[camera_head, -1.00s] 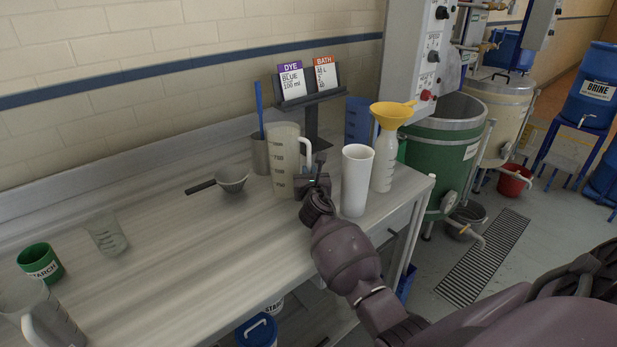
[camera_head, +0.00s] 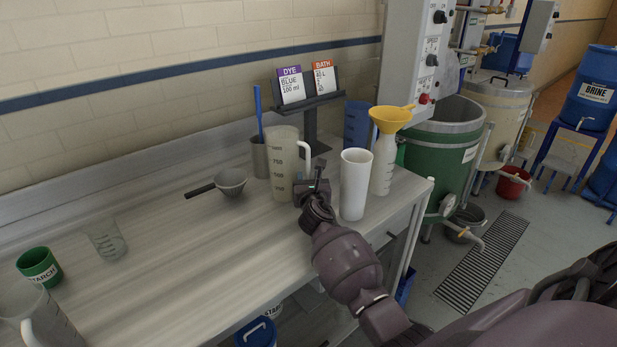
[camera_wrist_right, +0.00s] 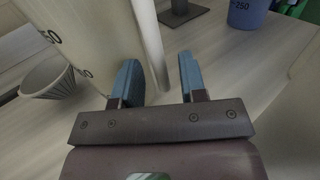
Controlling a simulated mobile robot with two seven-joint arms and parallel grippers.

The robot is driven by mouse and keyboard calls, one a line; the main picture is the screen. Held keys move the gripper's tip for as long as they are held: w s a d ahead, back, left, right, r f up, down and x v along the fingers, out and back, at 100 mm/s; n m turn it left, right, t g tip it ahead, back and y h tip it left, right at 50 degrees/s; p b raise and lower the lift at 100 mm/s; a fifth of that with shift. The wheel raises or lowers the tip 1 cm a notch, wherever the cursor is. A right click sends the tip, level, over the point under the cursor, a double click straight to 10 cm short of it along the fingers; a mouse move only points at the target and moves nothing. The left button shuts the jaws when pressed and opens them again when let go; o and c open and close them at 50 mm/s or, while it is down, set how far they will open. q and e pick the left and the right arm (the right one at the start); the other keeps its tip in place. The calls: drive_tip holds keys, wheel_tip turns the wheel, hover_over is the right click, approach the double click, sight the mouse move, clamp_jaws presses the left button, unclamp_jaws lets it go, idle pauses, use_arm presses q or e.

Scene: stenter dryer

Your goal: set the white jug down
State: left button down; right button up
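The white jug (camera_head: 283,172), a tall off-white jug with dark graduation marks and a handle on its right, stands upright on the bench. My right gripper (camera_head: 320,178) is at its handle side, low down. In the right wrist view the jug wall (camera_wrist_right: 95,35) fills the upper left. Its handle (camera_wrist_right: 149,45) comes down in line with the gap between my two blue fingertips (camera_wrist_right: 158,82). The fingers are apart, with visible space on each side of the handle. My left gripper is not in view.
A white cup (camera_head: 354,185) stands close right of my gripper, with a yellow funnel (camera_head: 390,118) in a bottle behind. A grey strainer (camera_head: 231,182) lies left of the jug; a steel pot (camera_head: 259,158) and card stand (camera_head: 311,125) are behind. The bench's front middle (camera_head: 220,255) is clear.

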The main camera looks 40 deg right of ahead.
drive_tip(key=p+v, duration=0.1)
drive_tip(key=v, duration=1)
idle(0.3)
